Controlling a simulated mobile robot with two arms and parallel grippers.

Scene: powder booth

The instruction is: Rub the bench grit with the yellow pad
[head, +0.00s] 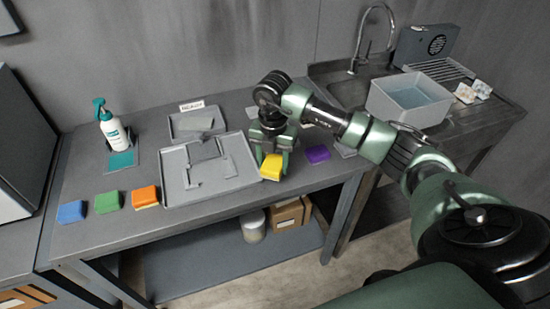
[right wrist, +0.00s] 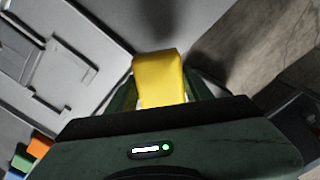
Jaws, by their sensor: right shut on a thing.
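The yellow pad (head: 271,167) is in my right gripper (head: 272,158), near the front edge of the bench (head: 235,199). In the right wrist view the pad (right wrist: 158,79) sits between the two fingers of my right gripper (right wrist: 160,98), which is shut on it. The gripper points down, just right of the large grey tray. I cannot tell whether the pad touches the bench. No bench grit can be made out clearly. My left gripper is not in view.
A grey tray (head: 176,189) with flat plates lies left of the gripper. Blue (head: 71,212), green (head: 107,202) and orange (head: 145,195) pads lie at left, a purple pad (head: 317,154) at right. A spray bottle (head: 111,128) stands behind. A water tub (head: 384,103) is by the sink.

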